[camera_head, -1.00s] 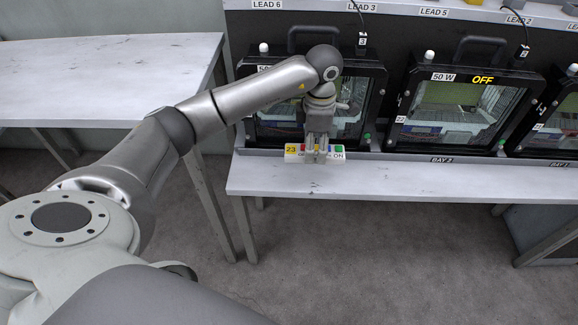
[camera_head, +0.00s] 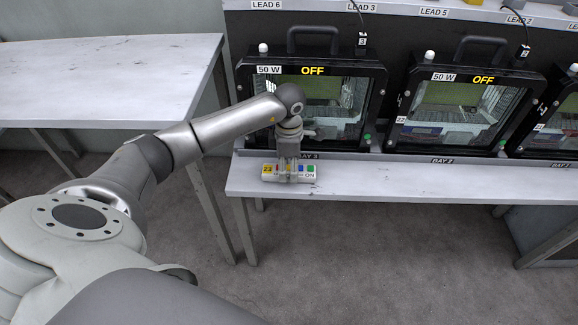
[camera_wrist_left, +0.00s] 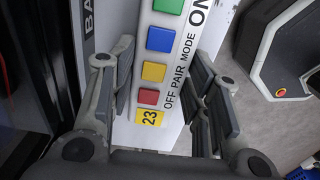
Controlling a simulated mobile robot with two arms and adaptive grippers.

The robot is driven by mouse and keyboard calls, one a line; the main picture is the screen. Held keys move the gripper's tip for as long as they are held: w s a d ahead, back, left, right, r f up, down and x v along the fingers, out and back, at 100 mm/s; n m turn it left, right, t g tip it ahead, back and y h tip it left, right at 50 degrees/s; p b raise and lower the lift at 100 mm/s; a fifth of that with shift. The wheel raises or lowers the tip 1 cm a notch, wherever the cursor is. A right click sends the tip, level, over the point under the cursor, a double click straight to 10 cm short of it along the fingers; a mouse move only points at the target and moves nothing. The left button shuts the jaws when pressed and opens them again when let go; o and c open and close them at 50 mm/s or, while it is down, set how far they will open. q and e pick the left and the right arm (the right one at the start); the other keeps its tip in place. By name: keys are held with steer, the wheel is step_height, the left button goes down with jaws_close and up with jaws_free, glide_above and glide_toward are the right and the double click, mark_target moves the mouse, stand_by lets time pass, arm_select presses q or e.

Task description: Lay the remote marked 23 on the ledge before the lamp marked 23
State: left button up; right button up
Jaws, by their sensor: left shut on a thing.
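The white remote marked 23 (camera_head: 268,176) has red, yellow, blue and green buttons and a yellow 23 tag at its left end. My left gripper (camera_head: 289,171) is shut on its middle from above. In the left wrist view the remote (camera_wrist_left: 170,70) lies between the two fingers (camera_wrist_left: 158,115). It is over the front part of the grey ledge (camera_head: 400,178), before the left lamp (camera_head: 376,100) in bay 3. I cannot tell if it touches the ledge. That lamp reads 50 W and OFF; my arm covers part of its front, and I cannot read its number. My right gripper is out of view.
A second lamp (camera_head: 408,98), also reading OFF, stands in bay 2, and a third (camera_head: 558,120) is cut off at the right. A raised strip runs along the lamps' feet. The ledge to the right is clear. A bare white table (camera_head: 110,75) stands at left.

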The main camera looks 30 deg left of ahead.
mark_target(289, 169)
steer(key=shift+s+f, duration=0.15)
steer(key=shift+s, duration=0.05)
arm_select(q)
steer(key=o, duration=0.6)
steer(key=shift+f, duration=0.1)
steer(key=o, duration=0.5)
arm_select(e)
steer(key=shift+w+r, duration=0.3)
arm_select(q)
steer(key=shift+r, duration=0.2)
step_height(289, 169, up, 7)
steer(key=shift+r+p, duration=0.2)
steer(key=shift+p, duration=0.1)
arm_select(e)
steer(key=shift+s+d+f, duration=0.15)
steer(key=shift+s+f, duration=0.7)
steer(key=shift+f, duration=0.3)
